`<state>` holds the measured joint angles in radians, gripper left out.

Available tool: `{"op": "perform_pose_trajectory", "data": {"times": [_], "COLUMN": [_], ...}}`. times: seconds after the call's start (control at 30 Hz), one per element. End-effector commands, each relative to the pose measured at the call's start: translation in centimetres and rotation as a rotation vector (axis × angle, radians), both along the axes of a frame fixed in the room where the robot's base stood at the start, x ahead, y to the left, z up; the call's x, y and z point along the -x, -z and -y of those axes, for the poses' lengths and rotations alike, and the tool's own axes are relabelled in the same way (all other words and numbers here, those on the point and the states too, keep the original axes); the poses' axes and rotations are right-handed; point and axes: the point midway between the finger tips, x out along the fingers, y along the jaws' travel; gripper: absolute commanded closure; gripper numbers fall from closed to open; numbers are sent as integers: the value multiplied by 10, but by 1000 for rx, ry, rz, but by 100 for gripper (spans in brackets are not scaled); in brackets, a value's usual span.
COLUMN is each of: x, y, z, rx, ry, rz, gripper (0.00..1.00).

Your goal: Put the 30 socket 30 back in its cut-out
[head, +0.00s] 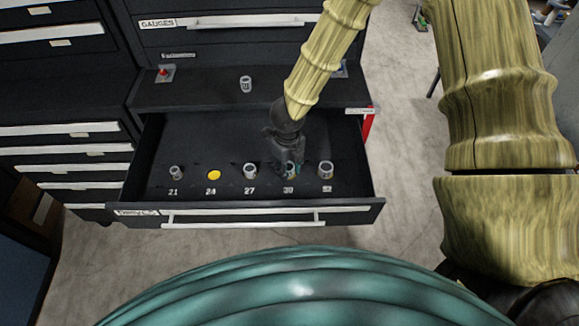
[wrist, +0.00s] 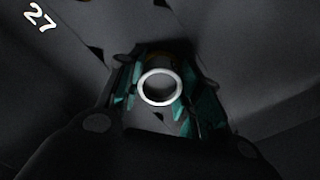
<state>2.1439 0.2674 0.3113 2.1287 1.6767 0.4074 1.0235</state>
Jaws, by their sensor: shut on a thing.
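My gripper (head: 287,160) reaches down into the open drawer above the label 30 (head: 288,190). It is shut on a metal socket, the 30 socket (head: 292,169), whose pale ring-shaped end (wrist: 160,87) shows between the teal fingers in the wrist view. The socket looks upright. A dim orange-brown patch (wrist: 158,54) shows just beyond the ring in the wrist view; it may be part of the cut-out. The fingers hide the socket's lower end, so I cannot tell whether it is in the cut-out or just above it.
Sockets stand at 21 (head: 176,173), at 27 (head: 250,171) and at the right end (head: 326,170). The cut-out at 24 (head: 214,175) is empty and yellow. Another socket (head: 246,84) stands on the ledge behind the drawer (head: 200,130). The drawer's back floor is clear.

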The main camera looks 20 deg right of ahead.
Motion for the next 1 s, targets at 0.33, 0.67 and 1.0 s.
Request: {"op": "perform_pose_trajectory", "data": {"times": [0.33, 0.67, 1.0], "x": [3, 4, 4], "y": [9, 13, 15], "z": [0, 1, 1], "rx": [0, 0, 0], "ry": [-1, 0, 0], "rz": [-6, -9, -9], "gripper": [94, 93, 55]}}
